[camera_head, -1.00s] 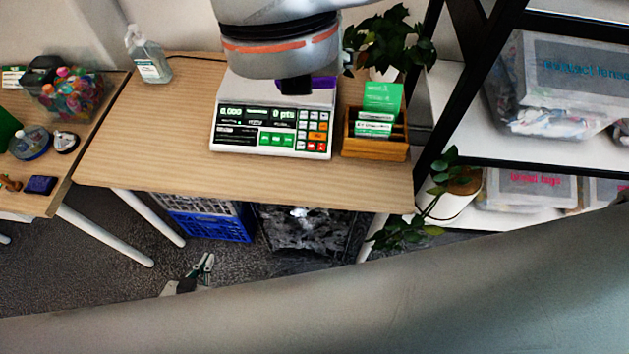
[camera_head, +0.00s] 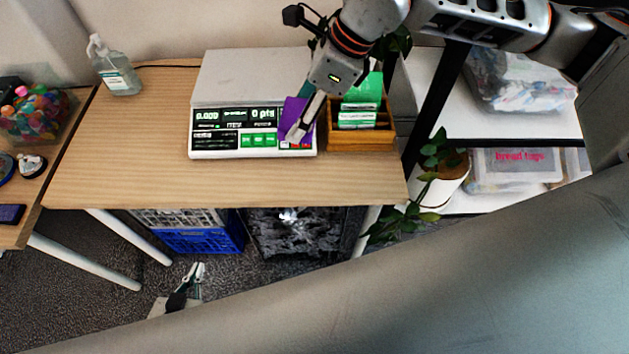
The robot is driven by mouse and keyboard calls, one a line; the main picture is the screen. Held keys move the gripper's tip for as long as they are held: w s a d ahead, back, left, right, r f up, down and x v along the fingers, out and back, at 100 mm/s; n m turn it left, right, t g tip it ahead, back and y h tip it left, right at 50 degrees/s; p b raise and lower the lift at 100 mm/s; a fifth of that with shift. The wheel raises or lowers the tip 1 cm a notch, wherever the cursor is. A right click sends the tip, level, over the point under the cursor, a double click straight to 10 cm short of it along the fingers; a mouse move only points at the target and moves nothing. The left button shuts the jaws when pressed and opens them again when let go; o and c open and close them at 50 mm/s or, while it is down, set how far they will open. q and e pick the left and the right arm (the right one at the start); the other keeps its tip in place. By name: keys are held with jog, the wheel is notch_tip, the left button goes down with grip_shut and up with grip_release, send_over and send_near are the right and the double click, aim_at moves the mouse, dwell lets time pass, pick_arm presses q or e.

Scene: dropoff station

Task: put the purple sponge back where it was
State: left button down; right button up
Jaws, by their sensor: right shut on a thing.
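The purple sponge (camera_head: 292,108) is in my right gripper (camera_head: 305,122), whose fingers are shut on it. It is in front of the right part of the scale's keypad, close to the wooden card box; I cannot tell whether it touches the scale. The white scale (camera_head: 225,80) stands on the wooden table (camera_head: 130,180), its display lit. My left gripper (camera_head: 197,272) shows small and low at the lower left, in front of the floor, away from the sponge; its finger gap is unclear.
The wooden box (camera_head: 362,138) with green and white cards stands right of the scale. A sanitizer bottle (camera_head: 115,68) stands at the back left. A side table at left holds a tub of colourful items (camera_head: 35,115) and a dark purple block (camera_head: 10,214). The table's left part is clear.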

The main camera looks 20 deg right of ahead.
jog(key=shift+n+g, duration=0.4)
jog(key=shift+n, duration=0.4)
jog(key=d+f, duration=0.1)
jog(key=d, duration=0.1)
jog(key=d+f, duration=0.1)
jog(key=shift+w+f, duration=0.25)
jog(key=shift+f, duration=0.1)
notch_tip(320, 180, down, 15)
jog(key=shift+s+d+r+p, duration=0.1)
jog(key=shift+d+p, duration=0.05)
jog(key=shift+p, duration=0.15)
jog(key=shift+f, duration=2.75)
jog(key=o, duration=0.6)
jog(key=shift+o, duration=0.5)
jog(key=shift+r, duration=0.1)
